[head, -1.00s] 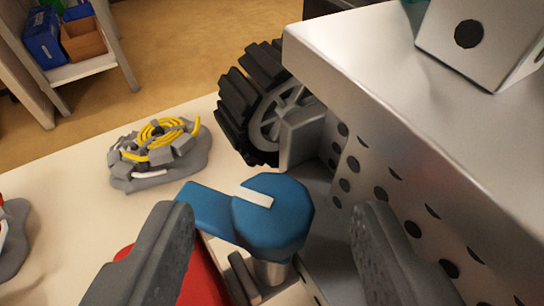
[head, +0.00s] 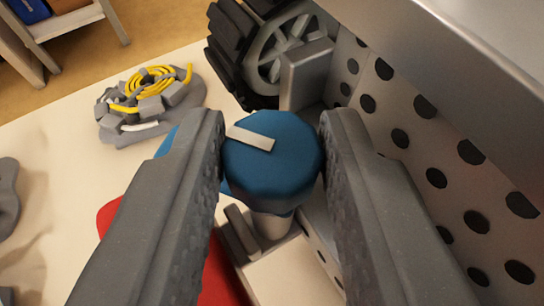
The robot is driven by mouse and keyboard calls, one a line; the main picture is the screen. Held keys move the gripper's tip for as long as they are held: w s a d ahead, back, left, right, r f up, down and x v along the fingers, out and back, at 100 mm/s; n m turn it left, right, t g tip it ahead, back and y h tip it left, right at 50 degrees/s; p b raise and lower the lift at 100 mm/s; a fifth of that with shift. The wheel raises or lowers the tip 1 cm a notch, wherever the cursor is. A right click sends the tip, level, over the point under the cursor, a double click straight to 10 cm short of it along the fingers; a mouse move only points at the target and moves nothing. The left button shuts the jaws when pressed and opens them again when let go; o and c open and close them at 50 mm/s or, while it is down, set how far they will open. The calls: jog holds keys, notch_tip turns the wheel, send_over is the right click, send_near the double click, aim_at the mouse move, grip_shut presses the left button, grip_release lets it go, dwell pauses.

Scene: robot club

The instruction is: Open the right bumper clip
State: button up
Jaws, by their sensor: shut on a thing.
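The bumper clip is a blue round knob (head: 272,170) with a white mark on top and a lever at its left. It sits on a short pale post (head: 271,225) beside the perforated metal chassis (head: 420,150). My gripper (head: 272,155) is shut on the knob, one finger on its left side and one on its right. The left finger hides most of the lever; a small blue part shows beyond it. A red part (head: 222,275) lies below, partly behind the left finger.
The metal chassis wall stands close to the right finger. A black wheel (head: 275,50) is ahead of the knob. A grey tray (head: 185,118) with yellow cable and grey pieces lies on the pale table (head: 60,150). A shelf stands at the top left.

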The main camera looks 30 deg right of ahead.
jog(key=p, duration=0.3)
jog(key=shift+a+r+m, duration=0.15)
jog(key=shift+r+m, duration=0.05)
jog(key=shift+m, duration=0.1)
jog(key=shift+g+h+p, duration=0.3)
jog(key=shift+h+p, duration=0.1)
jog(key=shift+p, duration=0.2)
jog(key=m+g+h+p, duration=0.1)
jog(key=p, duration=0.4)
jog(key=m+g+h+p, duration=0.1)
jog(key=m+p, duration=0.1)
jog(key=p, duration=0.3)
jog(key=shift+w+a+h, duration=0.15)
jog(key=shift+h, duration=0.15)
jog(key=m+g+h+p, duration=0.1)
jog(key=m+g+p, duration=0.1)
jog(key=p, duration=0.1)
jog(key=shift+w+p, duration=0.15)
jog(key=shift+p, duration=0.25)
jog(key=shift+f+m+g+h+p, duration=0.15)
jog(key=shift+m+g+h+p, duration=0.25)
jog(key=shift+m+g+p, duration=0.3)
jog(key=shift+f, duration=0.1)
jog(key=o, duration=1)
jog(key=shift+c, duration=0.2)
jog(key=shift+a, duration=0.15)
